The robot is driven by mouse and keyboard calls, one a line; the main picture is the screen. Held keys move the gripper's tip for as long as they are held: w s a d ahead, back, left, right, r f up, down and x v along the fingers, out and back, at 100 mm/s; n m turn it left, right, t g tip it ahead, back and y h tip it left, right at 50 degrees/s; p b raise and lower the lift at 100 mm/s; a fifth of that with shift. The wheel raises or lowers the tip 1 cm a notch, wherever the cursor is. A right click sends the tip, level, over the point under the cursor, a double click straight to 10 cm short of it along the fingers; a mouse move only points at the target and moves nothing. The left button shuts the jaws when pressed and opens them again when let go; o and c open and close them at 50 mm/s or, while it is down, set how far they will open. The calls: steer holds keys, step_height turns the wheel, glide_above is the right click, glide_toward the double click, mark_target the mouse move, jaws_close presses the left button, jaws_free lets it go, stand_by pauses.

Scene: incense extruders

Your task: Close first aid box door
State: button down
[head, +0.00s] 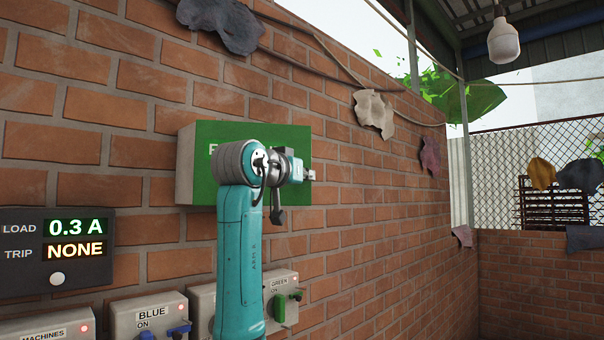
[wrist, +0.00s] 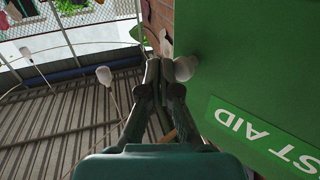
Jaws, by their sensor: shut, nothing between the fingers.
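The first aid box (head: 185,178) is mounted on the brick wall, with a pale side and a green front. Its green door (head: 225,134) appears to lie flat over the front, with no gap visible, but my arm hides much of it. In the wrist view the door (wrist: 250,50) fills the right side, with "ST AID" lettering. A white round knob (wrist: 184,69) stands out near the door's edge. My gripper (wrist: 158,68) is shut and empty, its fingertips right beside the knob; I cannot tell whether they touch. It is small in the head view (head: 306,174).
Below the box are switch boxes, one labelled BLUE (head: 148,314) and one GREEN (head: 280,290). A dark display panel (head: 57,248) is at left. Ropes with cloths (head: 374,113) hang along the wall. The wall right of the box is mostly clear.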

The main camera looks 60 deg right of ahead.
steer(key=w+d+n+t+y, duration=0.2)
steer(key=w+d+n+t, duration=0.4)
steer(key=w+d+t, duration=0.3)
steer(key=shift+w+d, duration=0.55)
steer(key=shift+w, duration=0.1)
